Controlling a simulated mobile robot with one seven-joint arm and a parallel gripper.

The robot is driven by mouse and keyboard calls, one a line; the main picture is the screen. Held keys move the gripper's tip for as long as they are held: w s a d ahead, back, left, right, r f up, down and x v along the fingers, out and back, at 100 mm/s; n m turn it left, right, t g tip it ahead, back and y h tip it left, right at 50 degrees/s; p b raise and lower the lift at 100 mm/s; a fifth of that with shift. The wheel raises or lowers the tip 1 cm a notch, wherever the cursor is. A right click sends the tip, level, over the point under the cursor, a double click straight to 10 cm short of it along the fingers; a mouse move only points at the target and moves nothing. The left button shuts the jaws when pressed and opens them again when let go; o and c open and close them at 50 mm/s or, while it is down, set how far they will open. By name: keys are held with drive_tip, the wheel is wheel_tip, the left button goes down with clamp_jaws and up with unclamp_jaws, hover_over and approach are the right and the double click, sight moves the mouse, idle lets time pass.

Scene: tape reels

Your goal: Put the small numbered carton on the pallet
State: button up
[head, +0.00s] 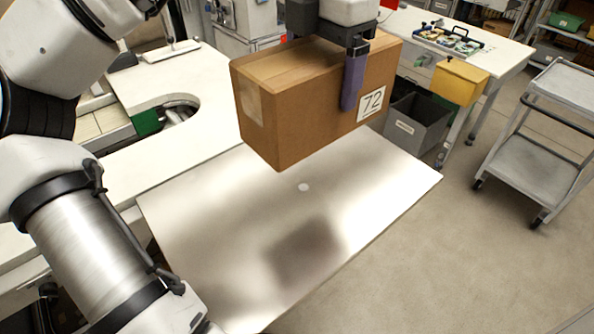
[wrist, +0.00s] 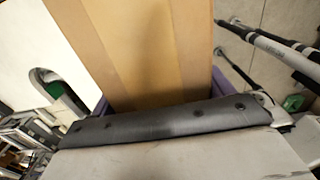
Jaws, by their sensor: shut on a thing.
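The small numbered carton (head: 290,118) is a brown cardboard box with tape on top and a white label reading 72. It hangs in the air above a shiny metal surface (head: 378,192), with a dark shadow beneath. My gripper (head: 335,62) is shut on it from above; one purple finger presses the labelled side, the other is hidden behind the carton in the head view. In the wrist view the carton (wrist: 150,45) shows its taped top between the purple fingers (wrist: 160,92). I cannot make out a pallet in either view.
A white bench (head: 185,85) with a curved cut-out lies at the left. The floor at the lower right is clear.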

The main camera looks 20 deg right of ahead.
wheel_tip(320, 180, down, 18)
drive_tip(key=p, duration=0.3)
drive_tip(key=shift+s, duration=0.1)
drive_tip(key=shift+f, duration=0.45)
drive_tip(key=shift+f+b, duration=0.2)
drive_tip(key=shift+b, duration=0.1)
drive_tip(key=o, duration=1.3)
drive_tip(key=shift+r, duration=0.1)
